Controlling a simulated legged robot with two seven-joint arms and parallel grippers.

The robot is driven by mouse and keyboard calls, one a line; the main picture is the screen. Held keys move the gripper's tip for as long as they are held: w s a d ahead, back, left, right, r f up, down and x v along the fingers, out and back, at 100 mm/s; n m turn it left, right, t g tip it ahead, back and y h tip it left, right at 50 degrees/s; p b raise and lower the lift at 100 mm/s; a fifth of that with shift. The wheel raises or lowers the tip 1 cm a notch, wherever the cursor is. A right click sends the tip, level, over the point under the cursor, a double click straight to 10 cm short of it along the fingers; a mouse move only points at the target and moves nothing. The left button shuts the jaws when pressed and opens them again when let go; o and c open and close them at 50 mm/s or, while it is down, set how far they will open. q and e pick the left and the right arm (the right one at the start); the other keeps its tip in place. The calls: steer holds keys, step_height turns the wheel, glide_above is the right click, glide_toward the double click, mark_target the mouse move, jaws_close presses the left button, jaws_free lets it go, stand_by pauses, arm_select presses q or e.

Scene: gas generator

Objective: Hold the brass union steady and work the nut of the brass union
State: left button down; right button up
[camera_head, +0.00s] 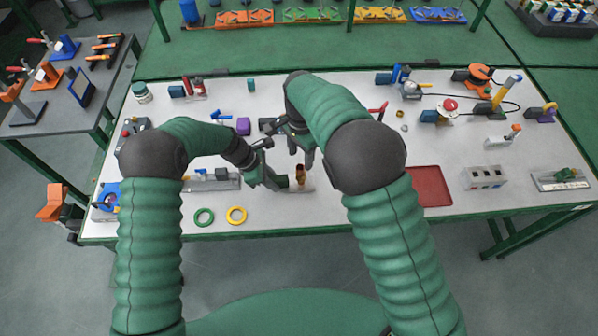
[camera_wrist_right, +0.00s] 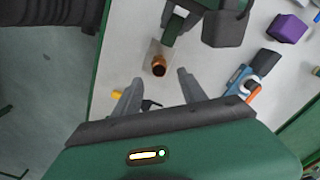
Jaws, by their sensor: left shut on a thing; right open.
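The brass union (camera_head: 300,173) stands upright on a small pale plate near the table's front edge, between my grippers. In the right wrist view its round copper-coloured top (camera_wrist_right: 159,68) shows, with a dark opening. My left gripper (camera_head: 284,183) is shut on the union low down from the left; its fingers partly hide the contact. My right gripper (camera_head: 302,152) is open above and behind the union. In the right wrist view its two fingertips (camera_wrist_right: 160,88) point toward the union, which lies a little beyond them, apart from both. The nut cannot be told apart from the body.
A grey fixture (camera_head: 213,182) stands left of my left gripper. Green (camera_head: 204,217) and yellow (camera_head: 237,215) rings lie at the front edge. A red tray (camera_head: 430,187) lies to the right. A purple block (camera_head: 243,126) stands behind my left arm.

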mark_target(301, 167)
step_height(301, 167, down, 8)
steer(key=shift+f, duration=0.1)
stand_by(0.4)
jaws_close()
steer(key=m, duration=0.7)
steer(key=shift+f+m, duration=0.1)
steer(key=shift+m, duration=0.3)
steer(key=shift+o, duration=0.6)
jaws_free()
steer(key=shift+s, duration=0.1)
